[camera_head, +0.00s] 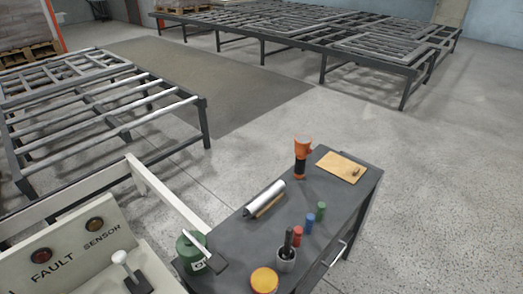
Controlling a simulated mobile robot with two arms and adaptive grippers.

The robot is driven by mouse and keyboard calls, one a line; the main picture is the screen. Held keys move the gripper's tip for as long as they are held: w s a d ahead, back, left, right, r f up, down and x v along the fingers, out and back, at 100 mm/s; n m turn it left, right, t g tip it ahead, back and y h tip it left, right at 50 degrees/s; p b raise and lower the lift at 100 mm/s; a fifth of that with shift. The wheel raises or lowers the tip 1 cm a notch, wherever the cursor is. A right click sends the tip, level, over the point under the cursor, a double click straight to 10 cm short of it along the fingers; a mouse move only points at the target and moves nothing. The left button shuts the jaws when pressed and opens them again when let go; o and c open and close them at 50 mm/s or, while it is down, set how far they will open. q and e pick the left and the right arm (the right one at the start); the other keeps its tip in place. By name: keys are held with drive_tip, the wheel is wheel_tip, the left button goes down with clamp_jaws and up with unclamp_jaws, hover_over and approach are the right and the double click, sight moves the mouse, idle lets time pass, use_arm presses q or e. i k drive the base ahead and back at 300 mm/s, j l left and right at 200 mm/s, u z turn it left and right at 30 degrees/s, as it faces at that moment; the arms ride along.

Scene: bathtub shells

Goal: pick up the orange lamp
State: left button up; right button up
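The orange lamp (301,158) stands upright near the far end of a dark grey cart top. It looks like a work torch with a wide orange head and a dark band on its body. It is apart from the things around it and nothing covers it. Neither of my grippers shows in the head view.
The dark cart (320,205) also bears a clipboard (341,167), a silver roll (264,198), small blue and green cylinders, a dark cup (286,260), an orange-lidded jar (264,280) and a green canister (190,250). A control panel (75,250) stands left. Floor right is clear.

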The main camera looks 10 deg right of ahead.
sight(303, 142)
drive_tip(key=i+l+u, duration=0.2)
drive_tip(key=l+u, duration=0.3)
drive_tip(key=l, duration=0.25)
drive_tip(key=l+u, duration=0.45)
drive_tip(key=l, duration=0.35)
